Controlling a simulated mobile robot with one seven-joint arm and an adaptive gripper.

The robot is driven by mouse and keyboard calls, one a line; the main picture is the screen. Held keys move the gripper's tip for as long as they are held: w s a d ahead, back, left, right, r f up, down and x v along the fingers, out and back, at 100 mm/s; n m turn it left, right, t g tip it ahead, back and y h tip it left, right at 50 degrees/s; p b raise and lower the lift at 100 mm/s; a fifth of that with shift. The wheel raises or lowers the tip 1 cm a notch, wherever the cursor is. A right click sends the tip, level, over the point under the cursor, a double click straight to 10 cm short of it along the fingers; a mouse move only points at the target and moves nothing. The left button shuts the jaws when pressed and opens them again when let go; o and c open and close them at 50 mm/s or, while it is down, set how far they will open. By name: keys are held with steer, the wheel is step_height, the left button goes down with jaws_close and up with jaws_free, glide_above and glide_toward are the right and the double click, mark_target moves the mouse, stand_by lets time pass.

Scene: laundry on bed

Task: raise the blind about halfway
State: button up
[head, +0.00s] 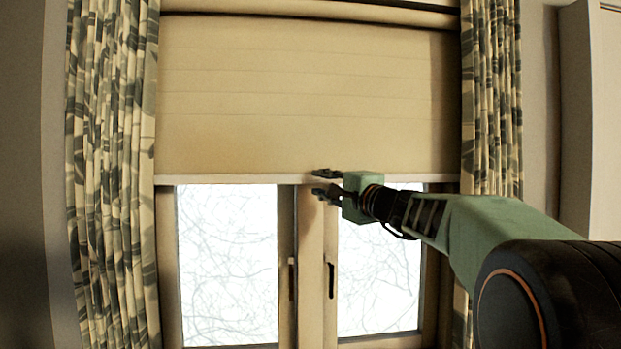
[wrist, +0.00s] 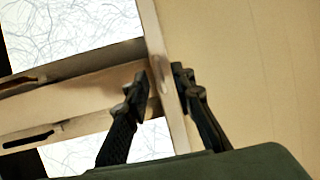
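The beige blind (head: 300,95) hangs over the upper part of the window, flat and with faint horizontal creases. Its pale bottom bar (head: 230,179) runs level just above the bright panes. My gripper (head: 322,182) is at the bar, a little right of its middle, with one finger above and one below. In the wrist view the bar (wrist: 170,105) runs between the two fingertips of my gripper (wrist: 162,82). The blind also fills the right of the wrist view (wrist: 250,70).
Patterned curtains hang at the left (head: 110,170) and right (head: 492,100). A pale cabinet (head: 606,130) stands at the far right.

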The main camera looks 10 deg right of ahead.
steer(key=shift+x, duration=0.75)
steer(key=shift+c, duration=0.3)
jaws_close()
